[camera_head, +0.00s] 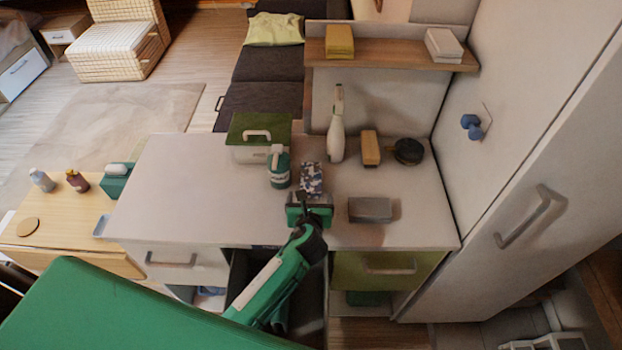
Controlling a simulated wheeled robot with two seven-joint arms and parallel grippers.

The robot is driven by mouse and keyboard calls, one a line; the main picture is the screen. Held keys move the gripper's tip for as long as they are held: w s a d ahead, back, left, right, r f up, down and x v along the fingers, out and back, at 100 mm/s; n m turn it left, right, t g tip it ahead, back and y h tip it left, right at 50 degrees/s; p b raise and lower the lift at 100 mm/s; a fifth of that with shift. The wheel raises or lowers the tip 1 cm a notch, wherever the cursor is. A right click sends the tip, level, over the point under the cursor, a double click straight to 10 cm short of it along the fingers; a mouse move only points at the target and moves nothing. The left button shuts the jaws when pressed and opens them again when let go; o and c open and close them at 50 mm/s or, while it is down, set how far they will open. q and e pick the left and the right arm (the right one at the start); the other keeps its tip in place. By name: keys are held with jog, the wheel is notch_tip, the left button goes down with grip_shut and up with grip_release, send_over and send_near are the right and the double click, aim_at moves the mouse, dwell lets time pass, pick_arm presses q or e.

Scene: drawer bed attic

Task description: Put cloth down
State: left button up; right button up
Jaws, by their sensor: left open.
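A small blue-and-white patterned cloth (312,177) is on the pale countertop (190,190), near its middle. My left gripper (311,197) is open at the near end of the cloth. The gripper hides the cloth's near edge, and I cannot tell whether the fingers still touch it. My right gripper is not in view.
A green-and-white bottle (278,167) and a lidded box (258,140) stand left of the cloth. A spray bottle (337,125), a brush (370,149), a black round item (408,151) and a grey block (370,210) are to the right. The counter's left part is clear.

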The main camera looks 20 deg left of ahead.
aim_at(311, 187)
pick_arm(q)
jog(key=x, duration=0.1)
jog(key=p+x, duration=0.1)
jog(key=x, duration=0.3)
jog(key=shift+w+r, duration=0.1)
jog(key=shift+r, duration=0.25)
jog(key=shift+w+a+f, duration=0.1)
jog(key=shift+w+f, duration=0.1)
jog(key=shift+w, duration=0.2)
jog(key=c, duration=1.1)
notch_tip(311, 187, up, 20)
jog(key=shift+f+b, duration=0.1)
jog(key=shift+b, duration=0.2)
jog(key=shift+c, duration=0.3)
jog(key=s+a+m+h, duration=0.1)
jog(key=s, duration=0.8)
jog(key=s+a+f+m+h, duration=0.1)
jog(key=s+m+h, duration=0.1)
jog(key=s, duration=0.8)
jog(key=shift+a+t+h, duration=0.3)
jog(key=shift+t, duration=0.1)
